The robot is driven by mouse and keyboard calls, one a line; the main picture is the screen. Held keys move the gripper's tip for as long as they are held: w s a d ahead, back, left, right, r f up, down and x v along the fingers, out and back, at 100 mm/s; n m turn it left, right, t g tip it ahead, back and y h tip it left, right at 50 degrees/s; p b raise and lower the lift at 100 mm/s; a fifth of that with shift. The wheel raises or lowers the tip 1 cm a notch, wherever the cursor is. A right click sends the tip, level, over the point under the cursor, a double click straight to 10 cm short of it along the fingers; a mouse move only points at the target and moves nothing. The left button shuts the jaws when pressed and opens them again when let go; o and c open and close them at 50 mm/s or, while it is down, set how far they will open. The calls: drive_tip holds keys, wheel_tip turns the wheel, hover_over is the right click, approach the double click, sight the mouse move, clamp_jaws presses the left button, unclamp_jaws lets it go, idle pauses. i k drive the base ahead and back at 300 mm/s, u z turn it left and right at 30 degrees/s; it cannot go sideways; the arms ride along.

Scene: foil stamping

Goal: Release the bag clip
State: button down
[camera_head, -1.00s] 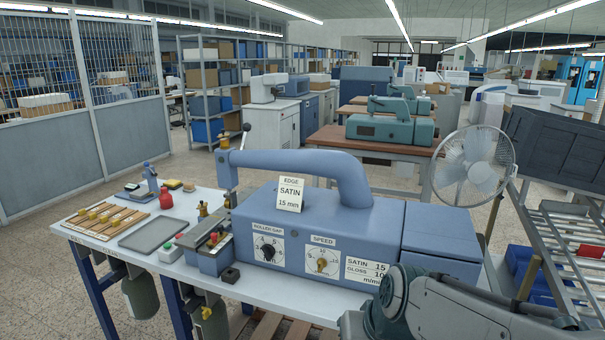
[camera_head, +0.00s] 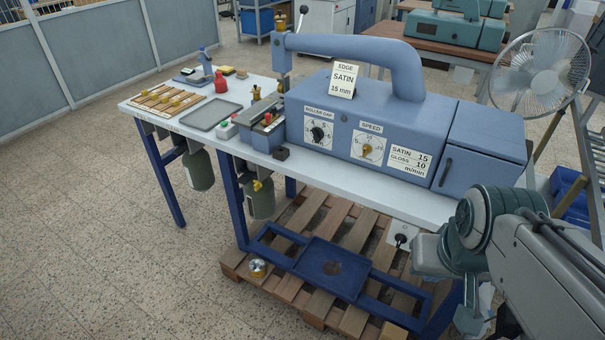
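I cannot make out a bag clip in this view. My arm (camera_head: 545,265) comes in from the right edge and bends in front of the machine table's right end.
A blue stamping machine (camera_head: 400,125) with dials stands on a white-topped table (camera_head: 330,185). A wooden pallet (camera_head: 330,225) lies below. A fan (camera_head: 540,70) stands right. The left floor is clear.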

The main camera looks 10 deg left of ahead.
sight(257, 184)
drive_tip(key=k, duration=1.1)
drive_tip(key=z, duration=0.4)
drive_tip(key=i, duration=1.4)
drive_tip(key=u, duration=0.95)
drive_tip(key=i, duration=0.3)
drive_tip(key=u, duration=0.3)
